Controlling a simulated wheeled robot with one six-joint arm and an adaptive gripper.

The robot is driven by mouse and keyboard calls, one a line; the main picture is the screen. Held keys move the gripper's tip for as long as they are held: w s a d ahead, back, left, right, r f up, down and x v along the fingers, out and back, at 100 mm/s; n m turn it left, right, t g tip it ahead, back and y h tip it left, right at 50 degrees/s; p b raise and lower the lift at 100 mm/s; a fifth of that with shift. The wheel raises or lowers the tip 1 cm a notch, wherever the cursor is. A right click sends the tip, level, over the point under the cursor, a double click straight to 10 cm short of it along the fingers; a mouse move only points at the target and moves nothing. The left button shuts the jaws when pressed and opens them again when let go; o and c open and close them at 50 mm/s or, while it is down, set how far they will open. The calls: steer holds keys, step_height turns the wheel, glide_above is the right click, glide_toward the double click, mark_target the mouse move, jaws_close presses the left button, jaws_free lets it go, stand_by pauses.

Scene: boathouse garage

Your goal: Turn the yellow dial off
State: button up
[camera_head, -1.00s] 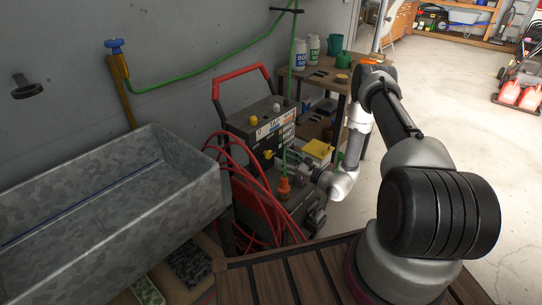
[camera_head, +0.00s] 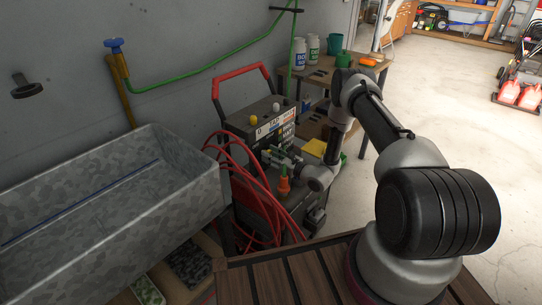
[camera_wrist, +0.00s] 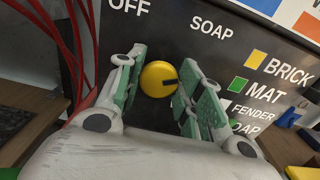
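The yellow dial (camera_wrist: 158,79) is on the dark front panel of the machine in the wrist view. Its dark pointer mark is at its right side, and the word OFF stands up and to its left. My gripper (camera_wrist: 157,88) is open, with a green-padded finger on each side of the dial. The left finger shows a small gap to the dial; the right finger is very near its edge, and I cannot tell if it touches. In the head view my gripper (camera_head: 277,155) is at the machine's front panel, and the dial is mostly hidden there.
The machine (camera_head: 262,125) has a red handle (camera_head: 240,75) and red hoses (camera_head: 245,190) on its left. A metal trough (camera_head: 190,185) stands to the left. A wooden bench (camera_head: 372,66) with bottles stands behind. An orange cone-shaped thing (camera_head: 283,184) is just below my gripper.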

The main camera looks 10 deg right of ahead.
steer(key=shift+c, duration=1.2)
steer(key=shift+n, duration=0.8)
steer(key=shift+c, duration=0.2)
steer(key=o, duration=1)
steer(key=shift+s, duration=0.1)
steer(key=v, duration=0.7)
steer(key=shift+s+d, duration=0.15)
